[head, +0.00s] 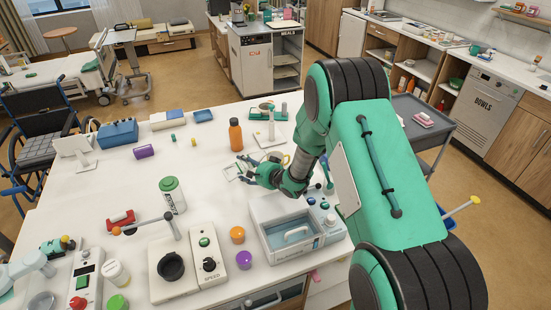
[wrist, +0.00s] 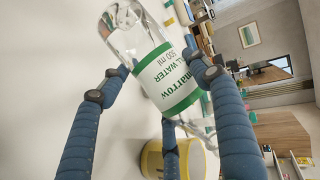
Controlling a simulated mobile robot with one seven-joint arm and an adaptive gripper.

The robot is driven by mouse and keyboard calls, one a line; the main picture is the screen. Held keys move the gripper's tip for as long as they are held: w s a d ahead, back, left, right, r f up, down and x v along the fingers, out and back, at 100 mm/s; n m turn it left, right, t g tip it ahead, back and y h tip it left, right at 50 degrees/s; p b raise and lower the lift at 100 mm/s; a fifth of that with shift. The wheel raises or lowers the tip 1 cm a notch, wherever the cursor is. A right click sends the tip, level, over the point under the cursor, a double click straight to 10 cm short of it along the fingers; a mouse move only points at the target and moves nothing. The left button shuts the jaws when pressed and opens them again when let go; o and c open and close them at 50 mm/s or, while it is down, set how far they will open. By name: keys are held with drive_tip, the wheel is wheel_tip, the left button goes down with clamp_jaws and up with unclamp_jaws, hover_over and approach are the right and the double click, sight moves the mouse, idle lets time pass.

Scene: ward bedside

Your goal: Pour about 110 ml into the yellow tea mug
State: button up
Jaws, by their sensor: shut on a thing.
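My gripper (wrist: 160,80), with blue segmented fingers, is shut on a clear water bottle (wrist: 170,75) with a white and green label marked 500 ml. The bottle slants across the wrist view, its clear, shiny end at upper left. The yellow tea mug (wrist: 152,160) is at the bottom of the wrist view, close to the bottle's lower end and partly behind a finger. I cannot tell whether any water is flowing or how full the mug is. In the head view my gripper (head: 248,170) is low over the table, and the held bottle is hard to make out.
An orange bottle (head: 235,136) stands behind my gripper on the white table (head: 95,190). A water basin unit (head: 270,208) and a device with a black cup (head: 171,267) stand nearer. A white and green can (head: 172,196) is to the left. The table's middle left has free room.

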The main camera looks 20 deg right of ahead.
drive_tip(key=shift+d+n+h, duration=0.2)
drive_tip(key=shift+n+h, duration=0.1)
drive_tip(key=shift+n, duration=0.1)
idle(2.0)
drive_tip(key=shift+d, duration=0.1)
drive_tip(key=shift+d+f+n+h+b, duration=0.35)
drive_tip(key=shift+d+n+h+b, duration=0.15)
drive_tip(key=shift+n+h+b, duration=0.15)
drive_tip(key=r, duration=0.1)
drive_tip(key=d+r+n+h, duration=0.1)
drive_tip(key=shift+w+r, duration=0.1)
drive_tip(key=shift+r, duration=0.2)
drive_tip(key=d+f+n+b, duration=0.1)
drive_tip(key=b, duration=0.2)
drive_tip(key=shift+h, duration=0.35)
drive_tip(key=n+h+b, duration=0.1)
drive_tip(key=b, duration=0.1)
drive_tip(key=shift+w+r+b, duration=0.1)
drive_tip(key=shift+r+b, duration=0.1)
drive_tip(key=shift+b, duration=0.2)
drive_tip(key=shift+r+n, duration=0.1)
drive_tip(key=shift+n, duration=0.15)
drive_tip(key=shift+r+n+h, duration=0.15)
drive_tip(key=shift+n+h, duration=0.15)
drive_tip(key=shift+d+r+n+h, duration=0.2)
drive_tip(key=shift+n+h, duration=0.4)
